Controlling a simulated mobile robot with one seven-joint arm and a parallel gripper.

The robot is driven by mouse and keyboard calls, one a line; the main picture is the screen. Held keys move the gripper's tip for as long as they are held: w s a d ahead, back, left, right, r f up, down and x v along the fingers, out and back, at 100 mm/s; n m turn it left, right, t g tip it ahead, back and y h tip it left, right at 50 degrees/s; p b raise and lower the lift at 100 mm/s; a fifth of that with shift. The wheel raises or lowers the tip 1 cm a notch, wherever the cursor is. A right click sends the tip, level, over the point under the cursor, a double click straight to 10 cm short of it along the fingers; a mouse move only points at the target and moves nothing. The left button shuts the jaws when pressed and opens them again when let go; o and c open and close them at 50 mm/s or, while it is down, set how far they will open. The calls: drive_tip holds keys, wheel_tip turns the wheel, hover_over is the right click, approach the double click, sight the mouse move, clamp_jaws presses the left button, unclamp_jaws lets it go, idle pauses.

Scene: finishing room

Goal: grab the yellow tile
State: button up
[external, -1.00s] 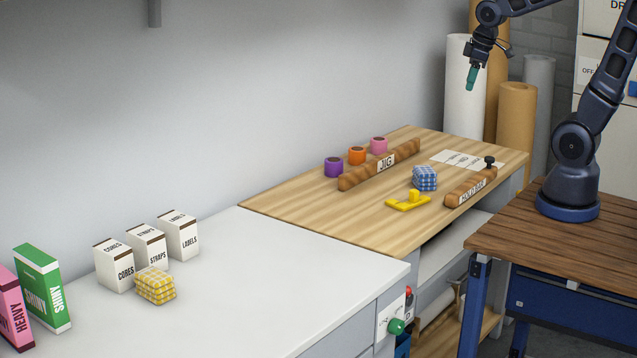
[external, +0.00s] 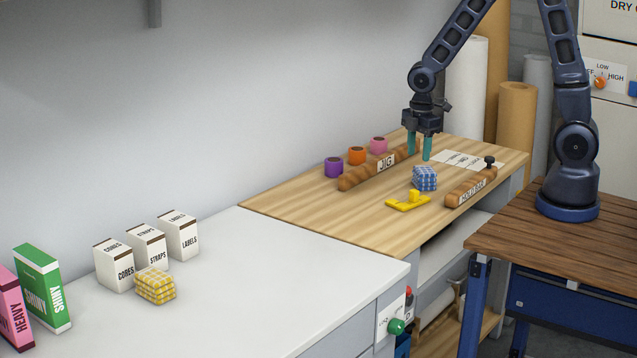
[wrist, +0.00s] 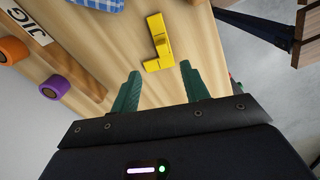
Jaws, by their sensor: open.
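The yellow tile (external: 408,204) is a flat L-shaped piece with a raised part, lying on the wooden worktop. It lies in front of a blue checked bundle (external: 425,178). In the wrist view the tile (wrist: 161,43) lies just beyond the fingertips, near the middle. My gripper (external: 419,156) points down with its two green fingers apart and empty. It is above the worktop, behind the blue checked bundle and apart from the tile. In the wrist view my gripper (wrist: 160,70) shows nothing between its fingers.
A wooden bar marked JIG (external: 358,176) stands left of the tile, with purple (external: 334,168), orange (external: 357,156) and pink (external: 379,146) rolls behind it. A second labelled wooden bar (external: 470,187) with a black knob lies to the right. The worktop left of the tile is clear.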

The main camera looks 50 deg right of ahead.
sight(413, 191)
drive_tip(key=f, duration=0.1)
drive_tip(key=a+f, duration=0.1)
drive_tip(key=shift+f+n, duration=0.3)
drive_tip(key=shift+n, duration=0.1)
drive_tip(key=shift+a+f, duration=0.1)
drive_tip(key=shift+f, duration=2.55)
drive_tip(key=shift+w+a+f, duration=0.1)
drive_tip(key=shift+a+f, duration=0.05)
drive_tip(key=shift+f, duration=1.15)
drive_tip(key=shift+w+a+f, duration=0.1)
drive_tip(key=shift+f, duration=1.2)
clamp_jaws()
drive_tip(key=shift+r, duration=0.1)
